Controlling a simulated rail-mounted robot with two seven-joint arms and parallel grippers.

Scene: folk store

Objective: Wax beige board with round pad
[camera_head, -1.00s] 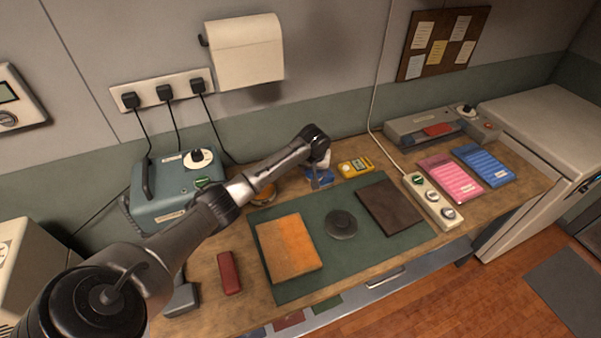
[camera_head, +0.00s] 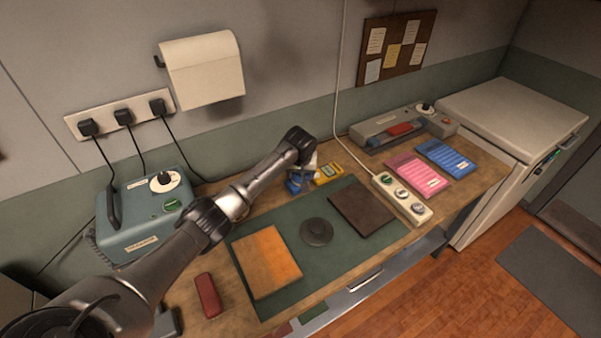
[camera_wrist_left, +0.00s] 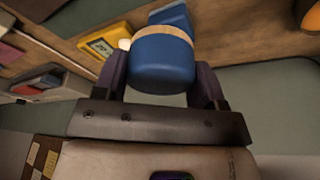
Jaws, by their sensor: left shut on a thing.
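My left gripper (camera_head: 302,176) is behind the mat, shut on a blue rounded object (camera_wrist_left: 163,62) with a beige band, between both fingers in the left wrist view. Another blue piece (camera_wrist_left: 176,16) shows behind it. The object's underside is hidden. My right gripper is out of view.
A dark brown board (camera_head: 362,207) lies on the mat's right. A yellow device (camera_head: 328,174) is close to the left gripper. A teal machine (camera_head: 150,215) stands left, a red block (camera_head: 208,296) in front. A switch strip (camera_head: 402,198) borders the mat's right.

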